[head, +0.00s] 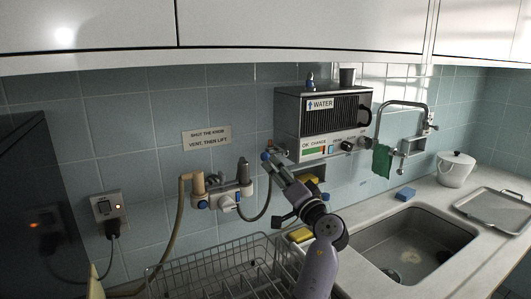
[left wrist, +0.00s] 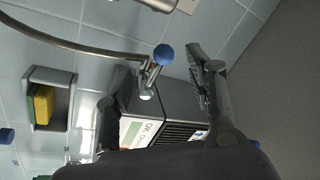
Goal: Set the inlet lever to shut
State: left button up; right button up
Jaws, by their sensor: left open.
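The water unit (head: 318,120) is a dark box with a silver front, marked WATER, on the tiled wall. A blue-ended lever (head: 265,156) shows at its lower left side, beside the tip of my left gripper (head: 275,168). In the left wrist view the blue knob (left wrist: 163,54) sits on a short metal stem by a hose fitting, in the gap between the fingers of my left gripper (left wrist: 158,95). The jaws are open and no finger is visibly closed on the knob. Contact cannot be told. The unit's front (left wrist: 135,130) shows behind the fingers. My right gripper is out of sight.
A hose valve block (head: 230,190) with blue knobs is on the wall to the left. A wire dish rack (head: 215,268) stands below. A yellow sponge shelf (left wrist: 45,103) hangs near the unit. The sink (head: 415,245) and a white pot (head: 456,168) are right.

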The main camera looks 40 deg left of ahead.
aim_at(266, 158)
pick_arm(q)
jog(key=p+x, duration=0.2)
jog(key=x, duration=0.5)
jog(key=shift+a, duration=0.1)
jog(key=shift+c, duration=0.4)
jog(key=shift+s+r, duration=0.1)
jog(key=c, duration=0.8)
grip_shut()
jog(key=shift+f, duration=0.2)
